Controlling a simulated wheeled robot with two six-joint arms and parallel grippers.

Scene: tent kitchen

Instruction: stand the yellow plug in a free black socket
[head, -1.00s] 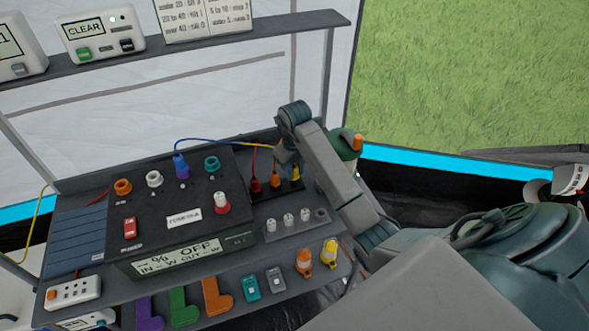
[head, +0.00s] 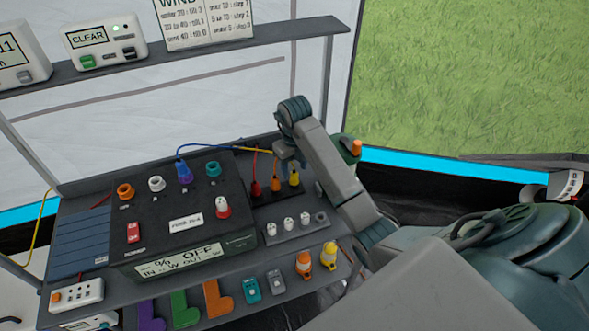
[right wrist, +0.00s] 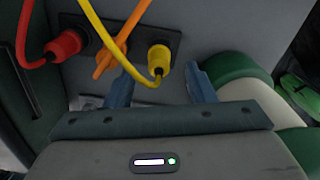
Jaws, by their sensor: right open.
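The yellow plug (head: 294,179), with a yellow cable, stands at the right end of a black strip (head: 262,196) beside a red plug (head: 255,187) and an orange plug (head: 276,184). In the right wrist view the yellow plug (right wrist: 158,60) is just ahead of the gap between the two blue fingers. My right gripper (head: 289,163) is open and empty above the strip, and in the wrist view its fingers (right wrist: 161,80) are either side of the plug, apart from it. The plug's foot and any free black socket are not clear. My left gripper is not in view.
A black console (head: 150,235) with coloured sockets and a blue plug (head: 184,175) stands to the left. A grey strip (head: 285,238) holds white pieces in front. Orange and yellow knobs (head: 328,254) and coloured blocks lie along the front edge. Cables cross above the plugs.

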